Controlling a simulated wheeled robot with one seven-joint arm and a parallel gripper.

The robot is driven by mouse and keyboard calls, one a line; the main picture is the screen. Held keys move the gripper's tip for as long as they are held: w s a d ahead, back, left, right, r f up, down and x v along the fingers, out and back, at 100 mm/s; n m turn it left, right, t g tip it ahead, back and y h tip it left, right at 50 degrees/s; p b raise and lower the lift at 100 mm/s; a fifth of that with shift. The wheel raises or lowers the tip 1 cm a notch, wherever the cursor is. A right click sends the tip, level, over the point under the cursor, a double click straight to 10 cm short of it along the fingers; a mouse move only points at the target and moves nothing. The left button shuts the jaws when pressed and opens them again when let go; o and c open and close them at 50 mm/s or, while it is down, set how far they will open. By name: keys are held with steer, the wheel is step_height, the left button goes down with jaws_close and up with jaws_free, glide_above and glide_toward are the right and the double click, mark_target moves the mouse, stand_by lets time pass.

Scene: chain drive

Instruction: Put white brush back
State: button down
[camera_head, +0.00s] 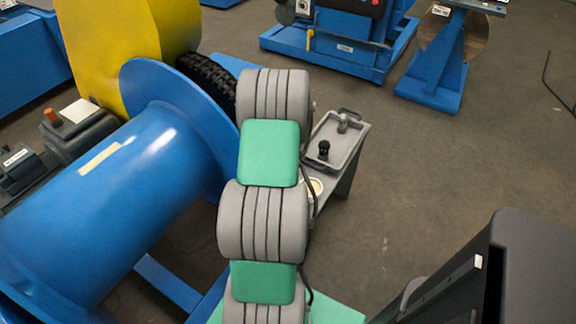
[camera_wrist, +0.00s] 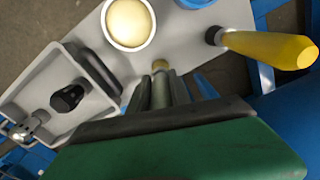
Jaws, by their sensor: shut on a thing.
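My gripper (camera_wrist: 165,92) shows in the wrist view with its fingers shut on a slim, dull grey-green handle with a tan end, which I take for the white brush (camera_wrist: 160,68). Its bristles are not visible. The gripper is over a grey bench top (camera_wrist: 185,58), beside a round white pot (camera_wrist: 128,45) with pale yellow contents; I cannot tell how high above the bench the brush is. In the head view my arm hides the gripper and the brush; the pot's edge (camera_head: 314,186) shows just right of the arm.
A grey tray (camera_wrist: 42,72) on the bench holds a black knobbed thing (camera_wrist: 68,97) and a metal fitting (camera_wrist: 25,130). A yellow-handled tool (camera_wrist: 270,47) and a blue round thing (camera_wrist: 194,2) are nearby. A big blue drum (camera_head: 110,200) stands left of my arm. Floor to the right is open.

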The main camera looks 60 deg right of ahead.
steer(key=shift+f, duration=0.2)
steer(key=c, duration=1.2)
jaws_free()
